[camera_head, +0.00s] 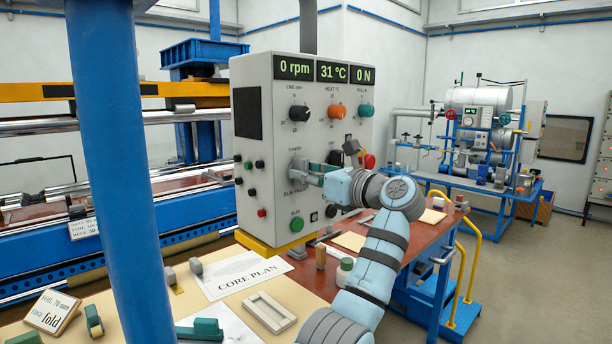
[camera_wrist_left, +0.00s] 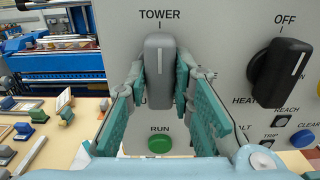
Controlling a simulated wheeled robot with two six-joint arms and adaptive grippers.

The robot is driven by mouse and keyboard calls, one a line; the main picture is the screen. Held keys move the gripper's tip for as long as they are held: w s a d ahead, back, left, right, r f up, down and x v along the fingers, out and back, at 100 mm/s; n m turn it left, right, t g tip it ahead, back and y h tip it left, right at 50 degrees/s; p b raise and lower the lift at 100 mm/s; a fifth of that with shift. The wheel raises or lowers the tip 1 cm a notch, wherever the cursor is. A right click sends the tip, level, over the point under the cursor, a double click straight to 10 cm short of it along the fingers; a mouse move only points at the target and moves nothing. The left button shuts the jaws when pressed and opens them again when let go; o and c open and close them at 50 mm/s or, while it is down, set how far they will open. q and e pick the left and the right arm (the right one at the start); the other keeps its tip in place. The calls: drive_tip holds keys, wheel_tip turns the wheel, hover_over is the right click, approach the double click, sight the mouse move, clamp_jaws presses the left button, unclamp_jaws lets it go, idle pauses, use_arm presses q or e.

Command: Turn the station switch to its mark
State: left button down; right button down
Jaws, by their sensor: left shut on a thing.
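The station switch is a grey knob on the control box, and it shows in the left wrist view (camera_wrist_left: 159,62) below the word TOWER. It stands upright, with its pale line pointing up at the tick under TOWER. My left gripper (camera_wrist_left: 160,85) is shut on this knob, with one teal-padded finger on each side. In the head view my left gripper (camera_head: 312,174) reaches the front of the control box (camera_head: 262,205) from the right and partly hides the knob. My right gripper is in neither view.
A black knob (camera_wrist_left: 283,72) under OFF sits close to the right of the switch. The green RUN button (camera_wrist_left: 159,144) is just below it. A blue post (camera_head: 115,150) stands in the left foreground. A CORE PLAN sheet (camera_head: 240,275) lies on the bench under the box.

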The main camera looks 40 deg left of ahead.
use_arm(q)
drive_tip(key=shift+f, duration=0.1)
idle(0.3)
drive_tip(key=c, duration=1.4)
unclamp_jaws()
drive_tip(key=d, duration=1.2)
drive_tip(key=shift+s, duration=0.45)
drive_tip(key=shift+a, duration=0.1)
